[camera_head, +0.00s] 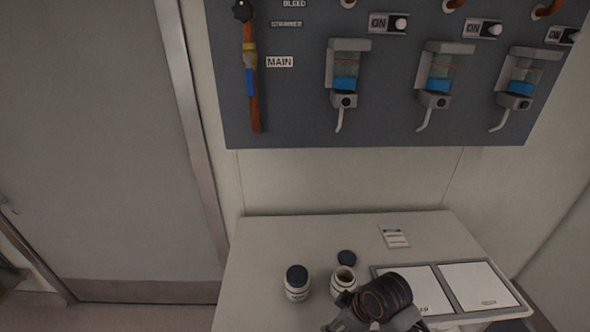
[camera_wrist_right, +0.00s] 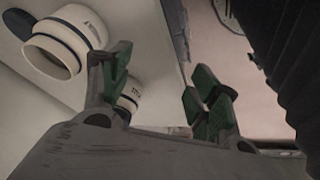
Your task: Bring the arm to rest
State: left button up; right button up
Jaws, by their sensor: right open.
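My right gripper (camera_wrist_right: 163,92) shows in the wrist view with its two green-padded fingers apart and nothing between them. In the head view my right wrist (camera_head: 385,297) is over the front of the table, and its fingertips cannot be made out there. An open white jar (camera_head: 344,279) stands just left of it, and this jar's wide mouth seems to show at the upper left of the wrist view (camera_wrist_right: 58,55). A second white jar (camera_head: 297,284) with a dark lid stands farther left. My left gripper is not in view.
A loose dark lid (camera_head: 347,257) lies behind the open jar. A tray with two white panels (camera_head: 468,284) is at the right, partly behind my wrist. A small card (camera_head: 394,236) lies at the back. A grey wall panel (camera_head: 290,110) with dispensers hangs above. The table's left part is clear.

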jog(key=shift+s+d+f+m+h, duration=1)
jog(key=shift+s+d+m+h, duration=0.4)
jog(key=shift+s+d+m, duration=3.05)
notch_tip(320, 180, down, 32)
jog(key=d, duration=0.2)
jog(key=s+d+f+g, duration=0.1)
jog(key=s+d+f, duration=0.1)
jog(key=s+f, duration=0.8)
jog(key=s+d+f, duration=0.2)
jog(key=s+f, duration=0.9)
jog(key=s, duration=0.2)
jog(key=shift+s+g, duration=0.25)
jog(key=shift+g, duration=0.15)
